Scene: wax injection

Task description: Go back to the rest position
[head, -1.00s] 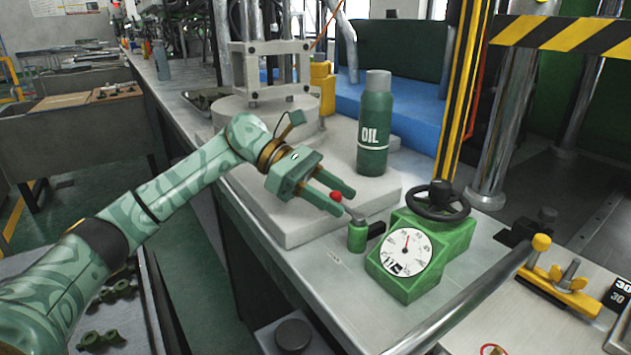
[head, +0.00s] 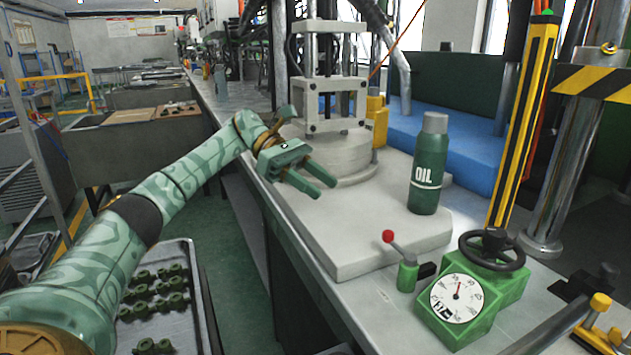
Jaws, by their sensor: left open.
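My left gripper (head: 318,194) is open and empty. It hangs over the near left edge of the pale raised slab (head: 380,238), left of the oil bottle and apart from it. Its arm comes in from the lower left. The small green lever with a red knob (head: 389,237) stands to the right of the gripper, clear of it. My right gripper is not in view.
A green oil bottle (head: 428,165) stands upright on the slab. A green gauge box (head: 466,305) with a black handwheel (head: 492,250) sits at the lower right. A grey tray (head: 190,325) of green parts lies below my left arm. The aisle floor at left is free.

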